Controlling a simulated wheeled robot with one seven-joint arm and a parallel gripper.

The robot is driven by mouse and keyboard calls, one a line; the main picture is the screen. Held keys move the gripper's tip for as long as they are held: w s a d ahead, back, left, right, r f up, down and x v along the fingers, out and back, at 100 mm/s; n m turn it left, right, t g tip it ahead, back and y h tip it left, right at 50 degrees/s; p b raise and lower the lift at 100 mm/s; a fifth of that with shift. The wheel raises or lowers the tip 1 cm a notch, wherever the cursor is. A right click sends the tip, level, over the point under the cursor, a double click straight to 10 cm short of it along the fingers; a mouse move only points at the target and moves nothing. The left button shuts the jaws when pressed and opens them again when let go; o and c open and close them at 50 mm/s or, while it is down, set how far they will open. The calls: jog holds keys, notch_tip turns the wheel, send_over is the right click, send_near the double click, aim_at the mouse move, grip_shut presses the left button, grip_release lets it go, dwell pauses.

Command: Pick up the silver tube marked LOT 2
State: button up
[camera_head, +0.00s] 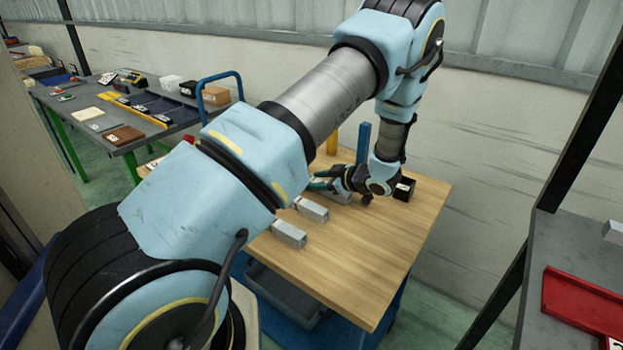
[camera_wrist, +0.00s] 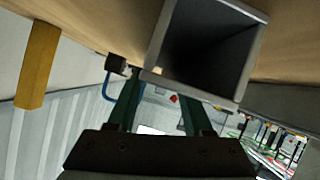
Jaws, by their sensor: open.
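Several silver square tubes lie in a row on the wooden tabletop: a near one (camera_head: 289,233), a middle one (camera_head: 311,208) and a far one (camera_head: 340,197) partly behind my gripper. I can read no LOT marking on any of them. My gripper (camera_head: 318,182) is low over the table beside the far tube. In the wrist view the hollow open end of a silver tube (camera_wrist: 205,48) is large and close. My gripper's green fingers (camera_wrist: 158,98) are apart there, with nothing visible between them. The tube's lower edge meets the right finger's tip in the picture; contact cannot be told.
A black box (camera_head: 404,189) stands on the wooden table (camera_head: 370,255) right of my wrist. A blue post (camera_head: 363,142) and a yellow post (camera_head: 332,140) rise at the back. The table's front right is clear. A red tray (camera_head: 580,303) lies on a grey bench at right.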

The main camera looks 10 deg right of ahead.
jog(key=shift+w+a+f, duration=0.25)
jog(key=shift+w, duration=0.05)
grip_shut()
dwell(0.6)
